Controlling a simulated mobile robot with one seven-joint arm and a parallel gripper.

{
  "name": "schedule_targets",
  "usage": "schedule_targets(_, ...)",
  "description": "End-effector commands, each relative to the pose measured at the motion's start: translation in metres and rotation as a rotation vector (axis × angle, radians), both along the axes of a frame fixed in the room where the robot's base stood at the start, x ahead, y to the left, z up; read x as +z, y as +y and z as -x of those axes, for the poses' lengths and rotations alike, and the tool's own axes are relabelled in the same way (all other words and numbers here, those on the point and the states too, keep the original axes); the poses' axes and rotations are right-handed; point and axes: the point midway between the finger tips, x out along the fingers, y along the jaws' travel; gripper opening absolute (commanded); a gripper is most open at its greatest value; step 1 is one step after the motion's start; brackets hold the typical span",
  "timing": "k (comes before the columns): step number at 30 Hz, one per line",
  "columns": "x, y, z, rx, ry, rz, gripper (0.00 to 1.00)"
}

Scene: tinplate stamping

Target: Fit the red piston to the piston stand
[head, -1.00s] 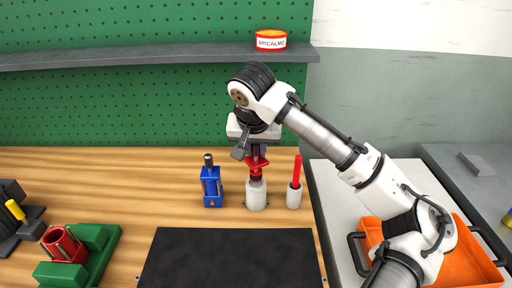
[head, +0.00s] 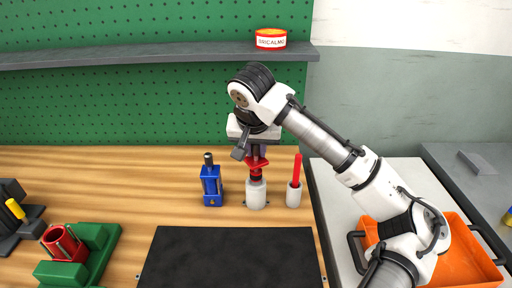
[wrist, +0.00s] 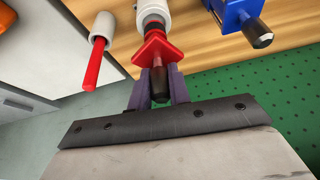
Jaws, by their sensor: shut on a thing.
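The red piston (head: 257,163) has a diamond-shaped red flange and a black handle. My gripper (wrist: 160,88) is shut on the black handle, with a finger on each side. The piston hangs upright over the white piston stand (head: 256,197), and its lower end meets the top of the stand. In the wrist view the flange (wrist: 157,49) is clear of the stand (wrist: 153,11), with part of the piston's shaft showing between them. How deep the lower end sits in the stand is hidden.
A white holder (head: 293,199) with a red rod (head: 297,170) stands close right. A blue block (head: 211,187) with a black knob stands left. A black mat (head: 230,258) lies in front, clear. A green fixture (head: 97,237) with a red cylinder (head: 62,243) is left; an orange tray (head: 455,262) is right.

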Motion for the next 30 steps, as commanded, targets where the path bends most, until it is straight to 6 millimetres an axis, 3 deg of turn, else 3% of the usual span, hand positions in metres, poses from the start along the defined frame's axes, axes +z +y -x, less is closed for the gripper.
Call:
schedule_targets(16,-0.015,0.0,0.0,0.0,-0.001,-0.001,0.0)
schedule_targets(17,-0.014,0.0,0.0,0.0,-0.001,-0.001,0.2)
schedule_targets(22,-0.014,0.0,0.0,0.0,-0.001,-0.001,0.42)
schedule_targets(30,-0.014,0.0,0.0,0.0,0.0,0.0,0.44)
